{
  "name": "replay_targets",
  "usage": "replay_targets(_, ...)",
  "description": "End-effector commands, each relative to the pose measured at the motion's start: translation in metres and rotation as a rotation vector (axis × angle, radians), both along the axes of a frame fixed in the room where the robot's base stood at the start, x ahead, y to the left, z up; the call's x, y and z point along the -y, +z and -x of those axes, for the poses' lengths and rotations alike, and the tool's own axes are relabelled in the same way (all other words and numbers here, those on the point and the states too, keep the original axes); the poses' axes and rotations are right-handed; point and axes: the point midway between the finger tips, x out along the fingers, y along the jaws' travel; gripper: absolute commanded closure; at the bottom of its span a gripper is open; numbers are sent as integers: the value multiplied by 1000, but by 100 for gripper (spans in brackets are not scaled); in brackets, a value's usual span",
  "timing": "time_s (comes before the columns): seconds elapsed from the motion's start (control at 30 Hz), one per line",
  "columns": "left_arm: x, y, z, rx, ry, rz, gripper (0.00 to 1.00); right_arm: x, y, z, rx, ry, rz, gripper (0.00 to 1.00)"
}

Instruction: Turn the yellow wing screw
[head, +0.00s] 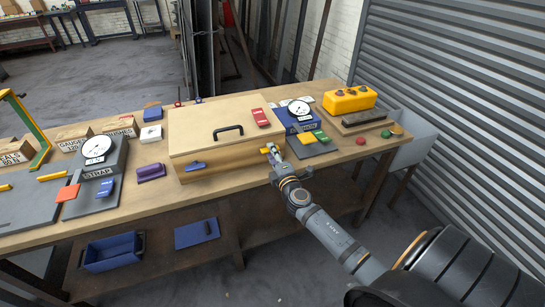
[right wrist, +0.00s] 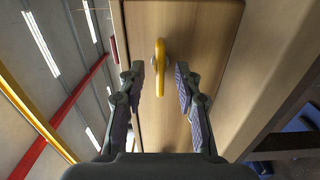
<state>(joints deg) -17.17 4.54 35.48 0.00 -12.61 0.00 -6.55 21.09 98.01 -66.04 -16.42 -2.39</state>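The yellow wing screw (right wrist: 160,67) sits on the wooden end face of the box (right wrist: 207,45) in the right wrist view. Its wing stands nearly along the picture's vertical. My right gripper (right wrist: 160,80) is open, with one finger on each side of the wing and a visible gap to both. I cannot tell how deep the wing lies between the fingertips. In the head view, my right gripper (head: 271,150) is at the right end of the wooden box (head: 222,167), and I cannot make out the screw clearly there. My left gripper is not in view.
The box has a black handle (head: 228,130) and a blue latch (head: 195,166). Close to my right gripper stand a blue dial gauge (head: 290,122) and a green block (head: 321,136). A yellow control box (head: 349,101) is farther right. The bench front edge is below my gripper.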

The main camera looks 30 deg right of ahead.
Motion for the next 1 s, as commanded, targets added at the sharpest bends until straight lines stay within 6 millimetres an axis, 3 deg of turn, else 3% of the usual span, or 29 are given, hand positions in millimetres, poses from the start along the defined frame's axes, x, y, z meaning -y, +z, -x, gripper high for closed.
replay_targets(1.0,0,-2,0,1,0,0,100,-5,0,20,-1,0,4,66)
